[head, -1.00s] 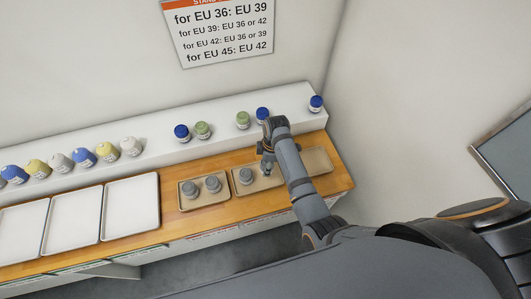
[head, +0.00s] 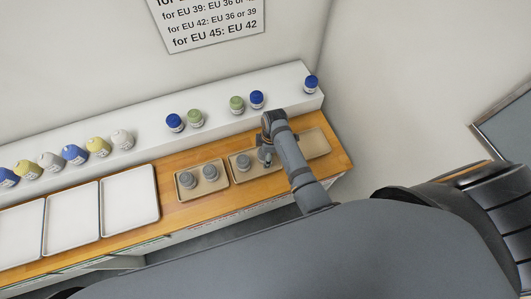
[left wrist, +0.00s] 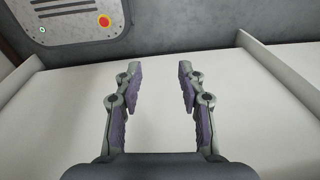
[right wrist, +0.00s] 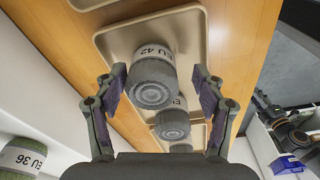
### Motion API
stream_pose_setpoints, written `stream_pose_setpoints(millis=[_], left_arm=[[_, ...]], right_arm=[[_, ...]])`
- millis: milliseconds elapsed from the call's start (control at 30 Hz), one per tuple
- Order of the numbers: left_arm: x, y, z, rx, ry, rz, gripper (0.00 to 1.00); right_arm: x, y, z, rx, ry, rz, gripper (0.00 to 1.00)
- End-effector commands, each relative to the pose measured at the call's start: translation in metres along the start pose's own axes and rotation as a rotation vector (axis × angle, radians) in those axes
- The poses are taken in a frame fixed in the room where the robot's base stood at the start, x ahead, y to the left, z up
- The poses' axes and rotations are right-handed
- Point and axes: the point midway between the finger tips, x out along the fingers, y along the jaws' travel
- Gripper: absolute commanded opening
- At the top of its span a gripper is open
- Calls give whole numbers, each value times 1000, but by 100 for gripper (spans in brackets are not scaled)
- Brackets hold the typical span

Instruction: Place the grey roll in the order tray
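Several grey rolls stand in tan trays on a wooden counter. One grey roll (head: 243,162) is in the middle tan tray (head: 236,177). Two more (head: 187,180) are in the left tan tray (head: 196,197). In the right wrist view, a grey roll (right wrist: 153,82) labelled EU 42 shows between the spread fingers of my right gripper (right wrist: 157,80), with gaps on both sides. My left gripper (left wrist: 160,72) is open and empty. No tray shows a readable order label.
The right tan tray (head: 317,144) looks empty. Three empty white trays (head: 130,203) lie on the left of the counter. Blue, green, yellow and white rolls stand on the white ledge (head: 150,149) behind. A green EU 36 roll (right wrist: 22,158) is near my right gripper's left side.

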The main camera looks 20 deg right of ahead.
Motion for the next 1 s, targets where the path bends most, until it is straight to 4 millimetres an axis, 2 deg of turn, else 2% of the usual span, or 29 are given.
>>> stream_pose_setpoints(millis=[33,100,267,367,500,700,833,1000], left_arm=[[0,1,10,0,-15,1,40],[0,2,19,0,-28,3,40],[0,2,14,0,-22,2,40],[0,2,2,-1,-4,2,40],[0,2,-12,-2,18,2,40],[0,2,-6,-1,10,2,40],[0,2,-1,-1,2,2,40],[0,2,0,-1,-1,2,40]], right_arm=[[0,0,0,0,0,1,70],[0,1,0,0,0,1,70],[-6,1,-1,0,1,2,70],[-22,1,-1,0,2,4,70],[-58,1,-1,0,2,6,70],[-101,1,0,1,1,4,70],[-116,1,0,0,1,3,70],[-121,0,0,0,0,1,70]])
